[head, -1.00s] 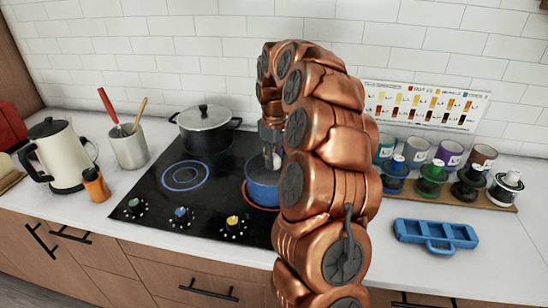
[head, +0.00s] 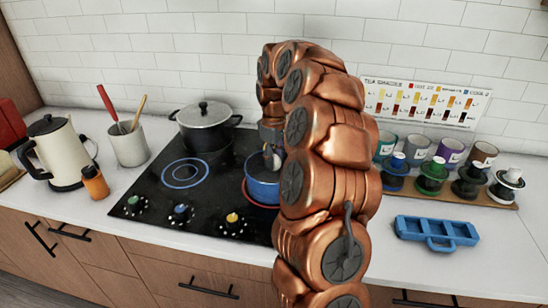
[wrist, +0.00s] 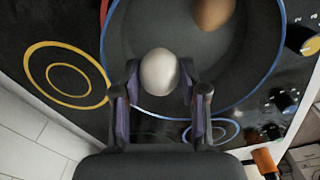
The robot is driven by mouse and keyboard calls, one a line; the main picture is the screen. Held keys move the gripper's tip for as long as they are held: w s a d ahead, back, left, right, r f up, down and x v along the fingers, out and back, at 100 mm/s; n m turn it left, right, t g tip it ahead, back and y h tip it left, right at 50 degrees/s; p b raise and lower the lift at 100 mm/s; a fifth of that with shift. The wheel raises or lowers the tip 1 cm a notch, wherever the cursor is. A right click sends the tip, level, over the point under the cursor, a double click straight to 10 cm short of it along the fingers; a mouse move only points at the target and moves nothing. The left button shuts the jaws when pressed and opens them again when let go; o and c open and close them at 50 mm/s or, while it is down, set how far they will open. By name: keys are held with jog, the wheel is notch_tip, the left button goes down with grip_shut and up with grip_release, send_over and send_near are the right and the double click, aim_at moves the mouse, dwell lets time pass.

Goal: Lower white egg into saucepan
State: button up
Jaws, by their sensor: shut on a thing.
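The white egg (wrist: 159,72) is between the two fingers of my gripper (wrist: 160,92) in the wrist view, and the gripper is shut on it. The saucepan is blue and stands on the right front burner in the head view (head: 262,184); my arm hides its right part. In the wrist view the saucepan's dark inside (wrist: 195,75) lies beneath the egg, near its rim. A brown egg (wrist: 213,13) is inside the saucepan. In the head view my gripper (head: 271,158) points down at the saucepan's opening.
A black lidded pot (head: 205,128) stands at the back left of the black cooktop (head: 150,208). A utensil crock (head: 128,145), a kettle (head: 60,150) and an orange bottle (head: 95,182) stand left.

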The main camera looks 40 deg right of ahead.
aim_at(274, 155)
jog(key=shift+f+b, duration=0.85)
jog(key=shift+f, duration=1.1)
dwell(1.2)
jog(key=o, duration=0.8)
jog(key=shift+r, duration=0.1)
notch_tip(274, 155, up, 12)
jog(key=shift+f, duration=0.1)
dwell(0.5)
jog(key=shift+a, duration=0.15)
